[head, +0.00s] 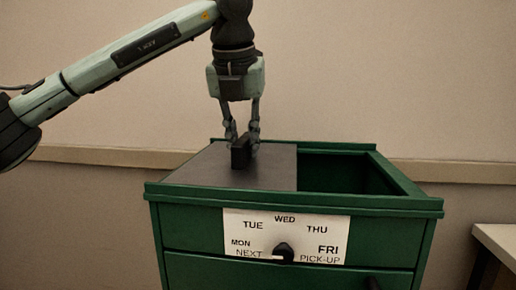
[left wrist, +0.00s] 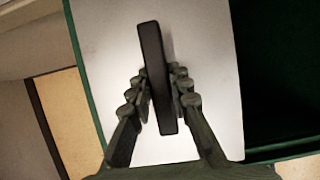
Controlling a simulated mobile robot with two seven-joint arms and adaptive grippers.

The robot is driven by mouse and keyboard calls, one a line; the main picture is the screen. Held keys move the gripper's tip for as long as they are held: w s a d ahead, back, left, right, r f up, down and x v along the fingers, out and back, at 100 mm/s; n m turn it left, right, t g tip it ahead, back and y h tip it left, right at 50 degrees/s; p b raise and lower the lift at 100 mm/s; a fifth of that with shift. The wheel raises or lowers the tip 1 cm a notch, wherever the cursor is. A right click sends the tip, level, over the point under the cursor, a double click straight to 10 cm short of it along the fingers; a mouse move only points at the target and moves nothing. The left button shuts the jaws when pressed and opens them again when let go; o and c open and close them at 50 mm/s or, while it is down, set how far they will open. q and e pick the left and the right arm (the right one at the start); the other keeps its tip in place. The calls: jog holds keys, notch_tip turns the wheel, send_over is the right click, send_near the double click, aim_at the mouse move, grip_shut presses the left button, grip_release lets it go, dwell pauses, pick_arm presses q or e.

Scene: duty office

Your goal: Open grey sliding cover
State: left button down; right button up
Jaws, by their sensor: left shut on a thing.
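The grey sliding cover (head: 270,167) lies in the top of a green cabinet (head: 300,200), over the left part of its opening. The right part of the opening (head: 340,173) is uncovered and dark inside. A black upright handle (head: 240,153) stands on the cover. My left gripper (head: 241,140) points down from above and is shut on this handle. In the left wrist view the handle (left wrist: 152,60) stands between the two fingers (left wrist: 160,98), with the pale-looking cover (left wrist: 205,60) beneath. My right gripper is not in view.
A white dial label with weekdays (head: 240,230) and a black knob (head: 283,252) are on the cabinet front. A light table (head: 500,240) stands at the right edge. A wall with a pale rail (head: 110,156) is behind.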

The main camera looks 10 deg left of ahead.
pick_arm(q)
jog(key=shift+a, duration=0.35)
jog(key=c, duration=1.4)
grip_release()
jog(key=v, duration=1.2)
jog(key=shift+s, duration=0.1)
